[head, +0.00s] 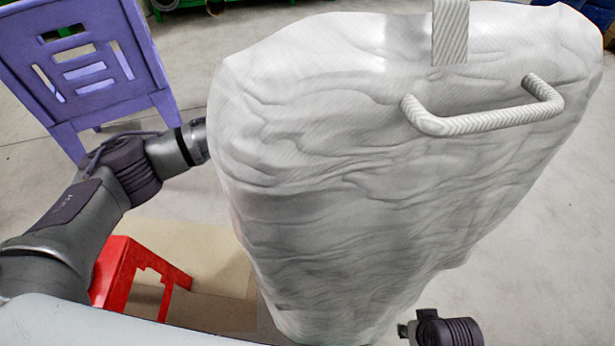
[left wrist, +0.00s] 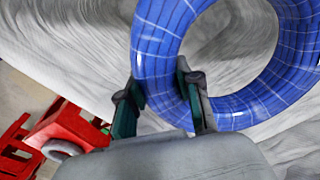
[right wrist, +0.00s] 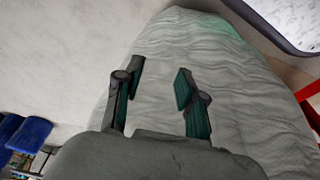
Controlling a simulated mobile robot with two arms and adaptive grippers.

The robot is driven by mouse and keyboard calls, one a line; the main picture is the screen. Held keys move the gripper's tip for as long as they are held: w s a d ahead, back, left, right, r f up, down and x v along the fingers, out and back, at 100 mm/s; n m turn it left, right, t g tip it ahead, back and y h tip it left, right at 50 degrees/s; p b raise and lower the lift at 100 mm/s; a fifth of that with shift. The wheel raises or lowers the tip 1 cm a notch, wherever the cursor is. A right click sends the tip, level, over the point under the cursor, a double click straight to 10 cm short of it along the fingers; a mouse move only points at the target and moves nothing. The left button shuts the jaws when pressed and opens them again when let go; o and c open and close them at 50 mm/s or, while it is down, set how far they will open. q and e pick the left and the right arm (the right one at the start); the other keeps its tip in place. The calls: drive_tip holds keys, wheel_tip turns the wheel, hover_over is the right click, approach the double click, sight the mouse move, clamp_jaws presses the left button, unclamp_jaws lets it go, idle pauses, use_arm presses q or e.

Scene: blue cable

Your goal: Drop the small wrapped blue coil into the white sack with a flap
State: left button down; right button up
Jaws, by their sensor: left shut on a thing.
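The big white wrinkled sack (head: 330,190) fills the middle of the head view. A ribbed handle (head: 480,122) and strap (head: 451,30) show near its top; I cannot make out its opening. My left arm reaches behind the sack's left side, so that gripper is hidden in the head view. In the left wrist view, my left gripper (left wrist: 160,95) is shut on the blue coil (left wrist: 157,35), a ring with pale lines, in front of white wrinkled material. My right gripper (right wrist: 158,78) is open and empty, with the sack (right wrist: 240,100) beyond its fingers.
A red stool (head: 128,270) stands at lower left, and also shows in the left wrist view (left wrist: 70,125). A purple chair (head: 85,65) stands at upper left. Grey floor (head: 545,250) is clear right of the sack. A blue seat (right wrist: 30,135) shows in the right wrist view.

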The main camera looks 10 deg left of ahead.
use_arm(q)
drive_tip(key=shift+f, duration=0.4)
use_arm(e)
drive_tip(key=shift+w+v, duration=0.2)
drive_tip(key=shift+v, duration=1)
use_arm(q)
drive_tip(key=c, duration=0.7)
unclamp_jaws()
drive_tip(key=shift+f, duration=0.1)
wheel_tip(320, 180, up, 12)
drive_tip(key=shift+r, duration=0.1)
